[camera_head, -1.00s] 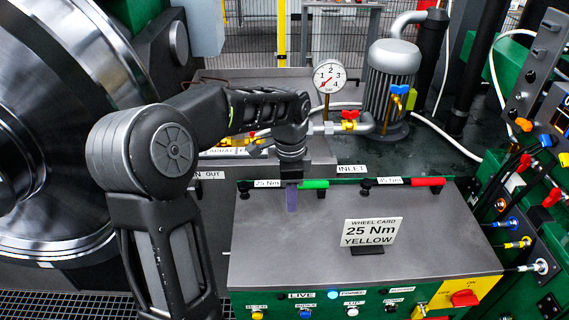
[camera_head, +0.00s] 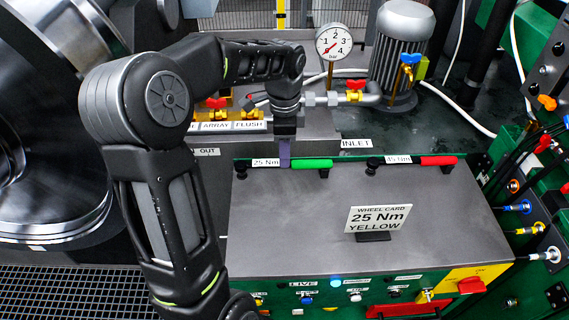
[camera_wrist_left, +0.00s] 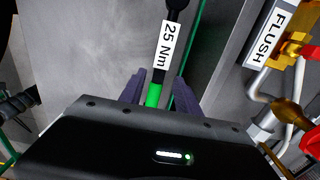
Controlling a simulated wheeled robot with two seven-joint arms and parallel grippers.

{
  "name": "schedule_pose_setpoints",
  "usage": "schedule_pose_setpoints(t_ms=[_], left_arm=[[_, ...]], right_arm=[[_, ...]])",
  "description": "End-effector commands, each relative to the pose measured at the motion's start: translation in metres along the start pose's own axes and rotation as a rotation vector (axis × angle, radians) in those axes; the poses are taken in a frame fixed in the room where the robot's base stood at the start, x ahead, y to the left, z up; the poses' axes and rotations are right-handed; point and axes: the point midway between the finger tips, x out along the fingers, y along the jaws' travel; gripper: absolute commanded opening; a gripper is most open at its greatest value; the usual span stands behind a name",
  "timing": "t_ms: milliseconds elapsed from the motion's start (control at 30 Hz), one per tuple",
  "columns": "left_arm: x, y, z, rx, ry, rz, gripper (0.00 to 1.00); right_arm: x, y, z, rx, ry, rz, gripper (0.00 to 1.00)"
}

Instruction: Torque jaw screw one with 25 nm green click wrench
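The 25 Nm click wrench with the green handle (camera_head: 311,164) lies along the back edge of the console top. Its handle end (camera_wrist_left: 154,95) and its 25 Nm label (camera_wrist_left: 166,45) show in the left wrist view. My left gripper (camera_head: 284,154) is at the inner end of the green handle, beside the label. In the left wrist view its purple fingers (camera_wrist_left: 160,84) stand apart on either side of the handle, with a gap on each side. Jaw screw one cannot be made out; the large steel wheel (camera_head: 45,160) stands at the left. My right gripper is not in view.
A red-handled 45 Nm wrench (camera_head: 438,161) lies to the right. A card reading 25 Nm YELLOW (camera_head: 377,218) stands on the console top (camera_head: 290,230). Behind are valves (camera_head: 355,90), a pressure gauge (camera_head: 333,43) and a motor (camera_head: 401,55). A hose panel is at right.

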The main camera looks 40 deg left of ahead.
Motion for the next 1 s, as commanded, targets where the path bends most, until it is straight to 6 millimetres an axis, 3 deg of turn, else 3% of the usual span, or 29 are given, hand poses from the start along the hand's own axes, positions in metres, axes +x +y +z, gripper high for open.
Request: schedule_pose_setpoints(t_ms=[333,700,1000], left_arm=[[0.004,0.0,0.0,0.0,0.0,0.0,0.39],[0.05,0.002,-0.001,0.001,-0.001,0.001,0.39],[0.053,0.002,-0.001,0.0,0.0,-0.001,0.39]], right_arm=[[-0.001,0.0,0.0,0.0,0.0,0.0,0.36],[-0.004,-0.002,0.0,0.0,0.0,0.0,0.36],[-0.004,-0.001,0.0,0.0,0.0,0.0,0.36]])
